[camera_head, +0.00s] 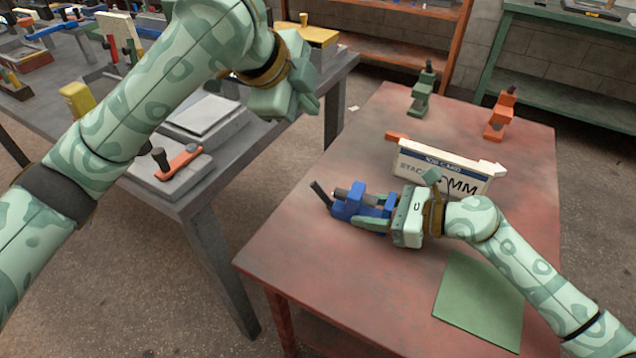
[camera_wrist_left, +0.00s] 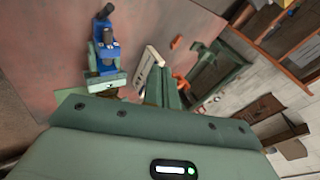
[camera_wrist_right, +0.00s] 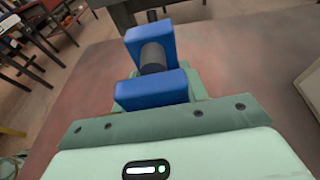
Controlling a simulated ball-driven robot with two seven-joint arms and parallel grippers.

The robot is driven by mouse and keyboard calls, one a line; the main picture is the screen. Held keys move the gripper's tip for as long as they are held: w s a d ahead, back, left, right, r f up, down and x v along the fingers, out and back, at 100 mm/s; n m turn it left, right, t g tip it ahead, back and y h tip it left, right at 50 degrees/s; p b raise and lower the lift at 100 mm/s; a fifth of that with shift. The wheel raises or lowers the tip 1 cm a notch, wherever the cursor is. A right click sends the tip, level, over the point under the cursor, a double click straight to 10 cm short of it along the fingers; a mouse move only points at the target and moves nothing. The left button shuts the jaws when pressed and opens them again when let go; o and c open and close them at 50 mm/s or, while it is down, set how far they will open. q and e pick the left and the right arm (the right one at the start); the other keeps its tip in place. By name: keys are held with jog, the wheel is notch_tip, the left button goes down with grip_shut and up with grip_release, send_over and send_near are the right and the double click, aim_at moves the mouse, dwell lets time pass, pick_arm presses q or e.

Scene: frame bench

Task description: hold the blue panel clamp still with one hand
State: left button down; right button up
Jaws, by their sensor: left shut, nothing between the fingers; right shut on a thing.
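The blue panel clamp (camera_head: 350,209) rests on the red table, with a dark handle sticking up at its left end. My right gripper (camera_head: 372,215) comes from the right and is shut on the clamp, its fingers partly hidden by it. In the right wrist view the clamp (camera_wrist_right: 150,88) sits right in front of the fingers, with a dark cylinder between its two blue blocks. My left gripper (camera_head: 298,108) is shut and empty, raised well above the gap between the tables. The left wrist view also shows the clamp (camera_wrist_left: 104,50), apart from my left gripper.
A white job card sign (camera_head: 442,168) stands behind my right gripper. A green clamp (camera_head: 422,95) and an orange clamp (camera_head: 498,118) stand at the back of the red table (camera_head: 300,240). A green mat (camera_head: 480,300) lies front right. A grey bench (camera_head: 190,200) holds tools at left.

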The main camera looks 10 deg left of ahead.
pick_arm(q)
jog(key=s+d+f+m+g+y, duration=0.2)
jog(key=s+f+m, duration=0.3)
jog(key=s, duration=0.3)
jog(key=shift+d+m+y, duration=0.15)
jog(key=shift+m+y, duration=0.35)
jog(key=shift+y, duration=0.1)
jog(key=shift+s, duration=0.1)
pick_arm(e)
jog(key=shift+f, duration=0.1)
pick_arm(q)
send_near(321, 193)
notch_tip(321, 193, down, 3)
jog(key=d, duration=0.3)
jog(key=shift+w+a+f, duration=1.1)
jog(key=shift+w+f, duration=0.05)
jog(key=shift+w, duration=0.1)
jog(key=shift+a, duration=0.1)
